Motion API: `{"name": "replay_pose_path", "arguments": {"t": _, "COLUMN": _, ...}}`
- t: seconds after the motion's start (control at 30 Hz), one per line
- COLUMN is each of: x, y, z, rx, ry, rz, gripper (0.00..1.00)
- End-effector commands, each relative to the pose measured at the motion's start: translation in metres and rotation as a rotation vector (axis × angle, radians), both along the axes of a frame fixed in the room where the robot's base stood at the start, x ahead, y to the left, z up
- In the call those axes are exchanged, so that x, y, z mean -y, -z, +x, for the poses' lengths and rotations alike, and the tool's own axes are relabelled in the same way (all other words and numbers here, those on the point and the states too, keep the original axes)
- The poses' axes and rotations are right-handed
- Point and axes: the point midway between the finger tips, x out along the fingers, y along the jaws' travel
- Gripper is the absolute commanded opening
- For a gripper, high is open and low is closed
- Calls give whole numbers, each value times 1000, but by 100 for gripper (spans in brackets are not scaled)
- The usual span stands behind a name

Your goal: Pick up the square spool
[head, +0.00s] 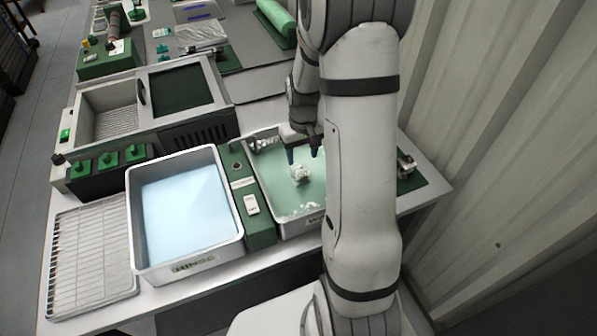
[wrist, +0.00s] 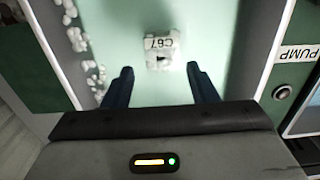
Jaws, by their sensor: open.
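The square spool (wrist: 161,51) is a small whitish block with a dark hole and a label that seems to read "C67". It lies in the green wash tray, and in the head view it shows as a small white piece (head: 300,173). My gripper (wrist: 161,84) is open, with its two dark blue fingers apart. In the wrist view the spool appears ahead of the fingertips and between their lines, apart from both. In the head view my gripper (head: 302,156) is over the tray (head: 318,226), close to the spool. My arm hides the tray's right part.
White foam (wrist: 78,42) lines one side of the tray. A basin marked RINSE (head: 237,222) holds pale blue liquid to the left. A green divider panel (head: 261,229) stands between them. A wire rack (head: 92,262) lies far left. A corrugated wall (head: 500,130) bounds the right.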

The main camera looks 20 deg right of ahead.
Motion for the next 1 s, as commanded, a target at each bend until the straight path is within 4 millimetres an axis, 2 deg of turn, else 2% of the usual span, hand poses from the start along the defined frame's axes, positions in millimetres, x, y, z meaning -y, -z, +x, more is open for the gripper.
{"name": "replay_pose_path", "arguments": {"t": 0.63, "x": -3, "y": 78, "z": 4, "rx": -8, "ry": 2, "rz": 2, "gripper": 53}}
{"name": "replay_pose_path", "arguments": {"t": 0.77, "x": -2, "y": 86, "z": 4, "rx": -7, "ry": 2, "rz": 2, "gripper": 53}}
{"name": "replay_pose_path", "arguments": {"t": 1.0, "x": -2, "y": 86, "z": 4, "rx": -5, "ry": 3, "rz": 1, "gripper": 51}}
